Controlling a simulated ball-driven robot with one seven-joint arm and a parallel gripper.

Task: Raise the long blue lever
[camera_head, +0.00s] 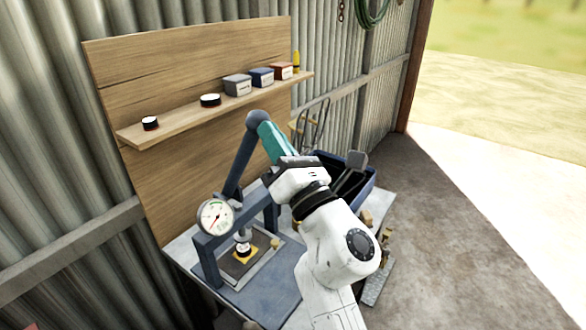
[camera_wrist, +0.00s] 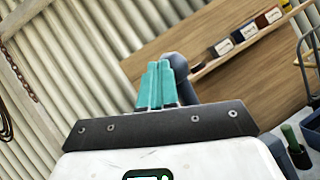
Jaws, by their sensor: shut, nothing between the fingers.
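The long blue lever (camera_head: 240,160) rises steeply from the blue press frame (camera_head: 207,245) and ends in a round knob (camera_head: 257,118). My gripper (camera_head: 265,130) has teal fingers, shut and empty, with the tips right by the knob; whether they touch it I cannot tell. In the wrist view the shut fingers (camera_wrist: 156,82) stand in front of the lever's end (camera_wrist: 179,66) and hide part of it. The press carries a round white dial gauge (camera_head: 214,217).
A wooden shelf (camera_head: 180,123) on the backboard holds small boxes, round tins and a yellow bottle. A dark blue open bin (camera_head: 368,186) stands on the bench to the right, partly behind my arm. Open floor (camera_head: 450,220) lies to the right.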

